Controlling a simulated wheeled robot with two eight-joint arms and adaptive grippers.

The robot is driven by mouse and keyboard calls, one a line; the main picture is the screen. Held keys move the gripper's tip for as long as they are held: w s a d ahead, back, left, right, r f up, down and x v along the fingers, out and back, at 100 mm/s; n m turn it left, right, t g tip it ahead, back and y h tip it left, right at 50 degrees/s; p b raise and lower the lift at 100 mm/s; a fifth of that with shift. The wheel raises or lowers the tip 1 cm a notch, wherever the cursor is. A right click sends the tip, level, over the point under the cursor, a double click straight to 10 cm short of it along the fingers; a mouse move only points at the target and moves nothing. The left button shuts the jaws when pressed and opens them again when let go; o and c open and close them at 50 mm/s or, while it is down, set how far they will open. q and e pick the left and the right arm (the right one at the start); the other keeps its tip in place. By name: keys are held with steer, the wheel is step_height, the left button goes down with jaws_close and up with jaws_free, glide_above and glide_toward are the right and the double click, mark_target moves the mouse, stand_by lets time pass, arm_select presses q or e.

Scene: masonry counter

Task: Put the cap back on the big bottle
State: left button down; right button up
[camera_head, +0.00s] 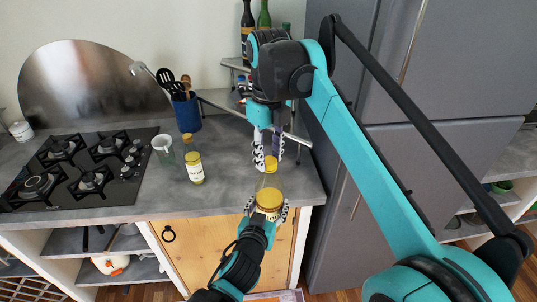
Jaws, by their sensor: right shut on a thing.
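The big bottle (268,184) is clear with a yellow-gold lower part and stands upright near the counter's front edge. My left gripper (267,212) reaches up from below with its fingers on both sides of the bottle's lower part; it looks closed around it. My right gripper (269,160) points down from above, shut on the yellow cap (271,163). The cap is right above the bottle's neck, roughly in line with it. I cannot tell whether cap and neck touch. The fingers partly hide the cap.
A smaller yellow-capped bottle (194,168) and a clear glass (163,151) stand to the left on the grey counter (120,205). A blue utensil holder (187,112) is behind them, the gas hob (80,165) further left. A tall grey cabinet (365,215) borders the right.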

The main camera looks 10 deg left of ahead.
steer(key=o, duration=0.7)
steer(key=shift+r, duration=2.3)
steer(key=shift+c, duration=0.5)
